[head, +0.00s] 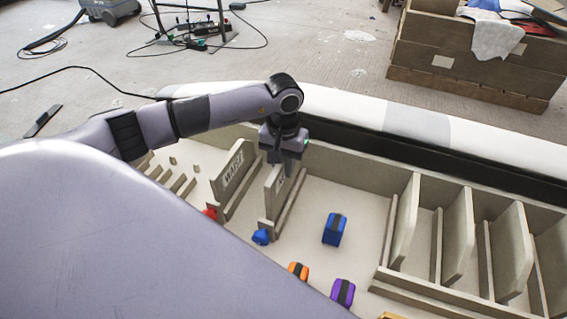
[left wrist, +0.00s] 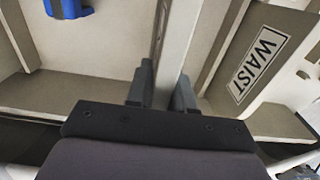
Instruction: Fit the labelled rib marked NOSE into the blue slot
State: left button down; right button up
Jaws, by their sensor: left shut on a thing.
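My left gripper (head: 286,166) is shut on the top edge of a pale upright rib (head: 271,201). The rib's label is mostly covered by the gripper, so I cannot read it. The rib stands in line with the rails of the slot with the blue marker (head: 261,237); I cannot tell whether its bottom edge is fully down. In the left wrist view the rib (left wrist: 179,42) runs edge-on between the two fingers (left wrist: 162,88). My right gripper is not in view.
A rib labelled WAIST (head: 234,171) stands just left, by a red marker (head: 210,214); its label also shows in the left wrist view (left wrist: 258,62). A blue block (head: 334,229), an orange one (head: 298,271) and a purple one (head: 343,292) lie on the tray floor. Unlabelled ribs (head: 457,236) stand at right.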

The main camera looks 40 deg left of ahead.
pick_arm(q)
jog(key=shift+f+b, duration=1.3)
jog(key=shift+f, duration=0.15)
jog(key=shift+f+b, duration=0.35)
jog(key=shift+s+a+f+b, duration=0.1)
jog(key=shift+f+b, duration=0.25)
jog(key=shift+f, duration=0.2)
jog(key=shift+r+p, duration=1.15)
jog(key=shift+r, duration=1.1)
dwell(1.0)
